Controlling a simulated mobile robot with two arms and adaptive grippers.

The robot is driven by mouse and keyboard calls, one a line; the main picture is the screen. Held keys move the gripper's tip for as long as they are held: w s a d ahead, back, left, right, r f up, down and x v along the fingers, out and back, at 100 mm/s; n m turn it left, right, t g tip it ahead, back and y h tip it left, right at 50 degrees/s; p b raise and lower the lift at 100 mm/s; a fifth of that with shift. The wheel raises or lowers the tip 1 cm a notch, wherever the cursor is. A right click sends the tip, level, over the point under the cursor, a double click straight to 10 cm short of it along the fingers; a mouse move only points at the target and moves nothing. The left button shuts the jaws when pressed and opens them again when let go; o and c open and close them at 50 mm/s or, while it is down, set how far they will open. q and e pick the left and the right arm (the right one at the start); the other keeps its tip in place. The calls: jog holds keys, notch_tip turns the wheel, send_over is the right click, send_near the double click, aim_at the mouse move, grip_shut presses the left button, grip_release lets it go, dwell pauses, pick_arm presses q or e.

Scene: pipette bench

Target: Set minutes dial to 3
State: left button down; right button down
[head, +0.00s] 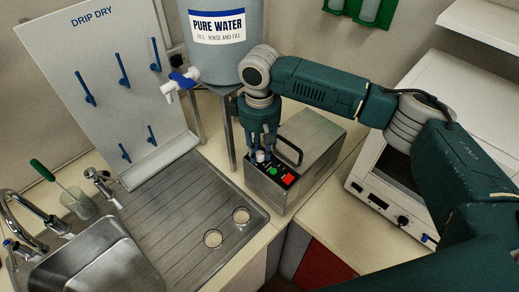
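A grey metal box (308,140) with a black handle stands on the counter in the middle of the head view. Its black control panel (291,184) carries a green button, a red square button and a pale knob (260,156). I cannot read any dial numbers or tell which knob is the minutes dial. My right gripper (260,153) points down over the panel's far left end, with its fingers around the pale knob. The fingers hide most of the knob, and whether they grip it is not clear. My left gripper is not in view.
A blue pure-water tank (225,60) on metal legs stands behind left. A steel sink (85,262) and drainboard with two small round glass dishes lie left. A white appliance (425,100) stands right. A drip-dry pegboard (95,50) leans at back left.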

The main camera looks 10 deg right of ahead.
jog(key=shift+r+m, duration=0.1)
jog(key=shift+m, duration=1.2)
jog(key=c, duration=1.4)
grip_release()
jog(key=shift+c, duration=0.2)
jog(key=shift+n, duration=0.3)
